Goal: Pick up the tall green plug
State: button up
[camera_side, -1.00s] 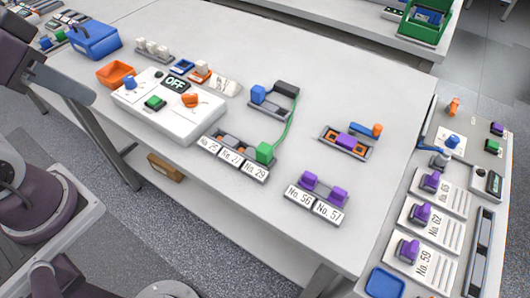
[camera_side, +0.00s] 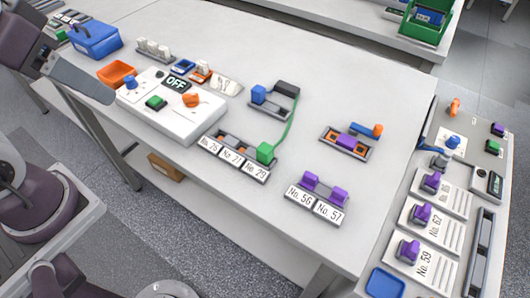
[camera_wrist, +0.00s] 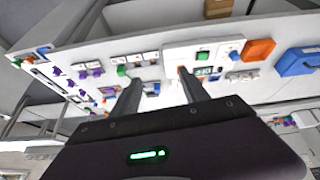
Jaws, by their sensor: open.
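A tall green plug (camera_side: 265,152) stands at the right end of the rack labelled No. 29, with a green cable running up to a dark block (camera_side: 287,88). It appears in the wrist view as a small green block (camera_wrist: 122,71). A lower green block (camera_side: 155,103) sits on the white box with the OFF display, and shows in the wrist view too (camera_wrist: 203,56). My gripper (camera_wrist: 159,78) is open and empty, its two fingers apart, well away from the table.
The white box (camera_side: 185,125) stands left of the green plug's rack. Purple blocks on the No. 56 and No. 57 rack (camera_side: 317,206) lie to the right. An orange bin (camera_side: 116,73) and blue box (camera_side: 95,38) are at the left. The table between the racks is bare.

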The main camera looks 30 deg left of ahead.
jog(key=w+d+n+g, duration=0.2)
jog(key=w+d+n, duration=0.25)
jog(key=w, duration=0.35)
jog(key=n+g, duration=0.3)
jog(key=n, duration=0.9)
send_over(265, 148)
jog(key=f, duration=1.5)
jog(key=shift+a+f, duration=0.1)
jog(key=shift+a, duration=0.1)
jog(key=shift+n, duration=0.25)
jog(key=f, duration=0.8)
jog(key=shift+d, duration=0.25)
jog(key=shift+r, duration=0.1)
grip_shut()
